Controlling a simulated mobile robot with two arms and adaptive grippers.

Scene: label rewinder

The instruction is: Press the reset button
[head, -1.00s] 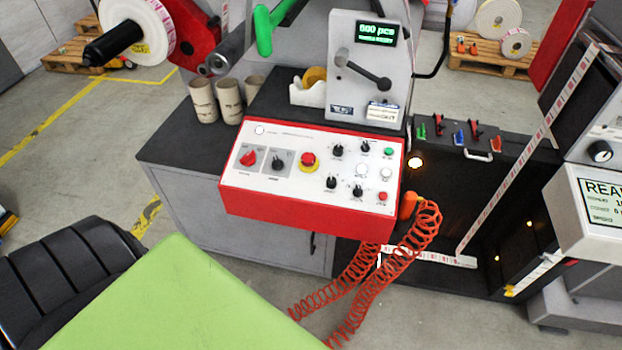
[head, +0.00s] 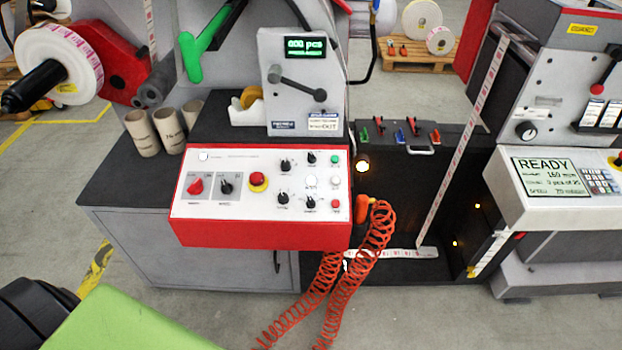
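The control panel (head: 215,210) is a red box with a white sloped top, at the centre left of the head view. The labels are too small to read, so I cannot tell which is the reset button. Neither of my grippers is in view.
A grey unit with a lever and green counter display (head: 305,47) stands behind the panel. Cardboard cores (head: 142,133) stand on the dark worktop. Coiled orange hoses (head: 325,300) hang at the panel's right. A machine with a READY screen (head: 545,178) stands at right. Nothing covers the panel.

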